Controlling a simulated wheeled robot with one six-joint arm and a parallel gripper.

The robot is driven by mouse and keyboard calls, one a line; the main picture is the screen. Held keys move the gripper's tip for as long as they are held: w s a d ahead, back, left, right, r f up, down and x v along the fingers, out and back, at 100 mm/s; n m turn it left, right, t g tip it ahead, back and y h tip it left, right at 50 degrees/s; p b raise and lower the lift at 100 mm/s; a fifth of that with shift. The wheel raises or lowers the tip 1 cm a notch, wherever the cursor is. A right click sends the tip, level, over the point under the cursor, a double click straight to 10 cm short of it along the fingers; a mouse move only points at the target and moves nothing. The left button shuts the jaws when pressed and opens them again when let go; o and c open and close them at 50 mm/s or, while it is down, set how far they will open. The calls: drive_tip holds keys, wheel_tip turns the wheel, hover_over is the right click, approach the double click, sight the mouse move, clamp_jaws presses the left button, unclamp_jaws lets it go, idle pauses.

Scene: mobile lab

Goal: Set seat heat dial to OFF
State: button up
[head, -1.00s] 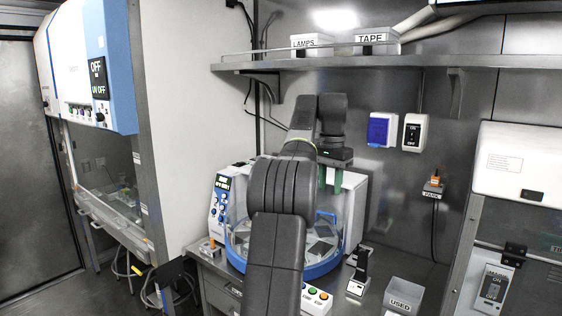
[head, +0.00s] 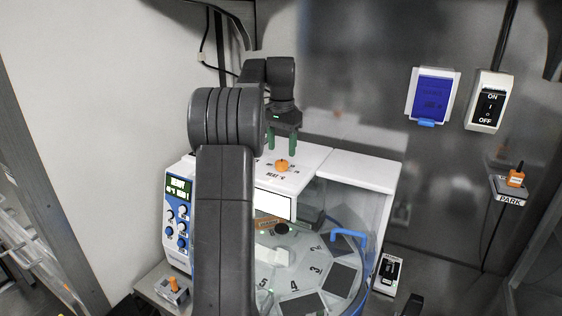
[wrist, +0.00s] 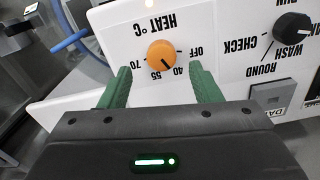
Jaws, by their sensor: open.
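The orange heat dial (wrist: 162,54) sits on a white panel marked HEAT °C, with OFF, 40, 55 and 70 around it. The lettering is upside down in the wrist view. Its dark pointer line appears to face the 40 mark, not OFF. In the head view the dial (head: 281,165) stands on top of the white machine. My gripper (wrist: 160,76) is open with green fingers, one to each side of the dial in the wrist view, and holds nothing. In the head view my gripper (head: 285,142) points down just above and behind the dial. Contact cannot be seen.
A black knob (wrist: 293,27) marked CHECK, WASH and ROUND is right of the dial in the wrist view. A clear round chamber (head: 300,270) lies in front of the panel. A blue-covered box (head: 432,95) and an ON/OFF switch (head: 489,100) are on the back wall.

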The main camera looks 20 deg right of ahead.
sight(282, 162)
drive_tip(key=shift+w+f, duration=0.1)
drive_tip(key=shift+f, duration=2.6)
drive_tip(key=c, duration=1)
drive_tip(key=shift+n, duration=0.4)
drive_tip(key=n, duration=0.4)
drive_tip(key=shift+n, duration=0.3)
drive_tip(key=shift+r+n, duration=0.1)
drive_tip(key=shift+n, duration=2.1)
drive_tip(key=o, duration=1)
